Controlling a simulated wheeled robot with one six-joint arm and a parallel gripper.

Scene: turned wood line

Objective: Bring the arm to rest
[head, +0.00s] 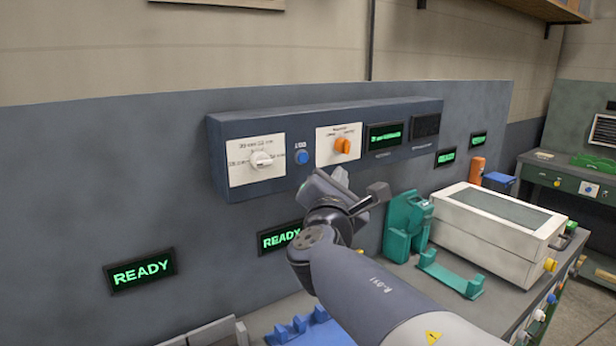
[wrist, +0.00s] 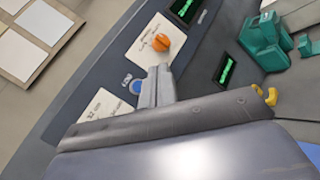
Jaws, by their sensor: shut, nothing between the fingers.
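My gripper (head: 340,176) is raised in front of the wall-mounted control box (head: 228,188), below the orange knob. In the wrist view my gripper (wrist: 157,84) has its fingers together with nothing between them. The fingers show beside the blue button (wrist: 135,87) and below the orange knob (wrist: 161,42); I cannot tell how far they are from the panel. In the head view the blue button (head: 302,157) and the orange knob (head: 343,146) are both uncovered. My arm reaches up from the lower right.
A white knob (head: 262,160) is at the box's left. Green READY displays (head: 140,272) are on the wall. A teal holder (head: 405,225) and a white machine (head: 490,228) stand on the bench at right. Blue fixtures (head: 310,330) lie below my arm.

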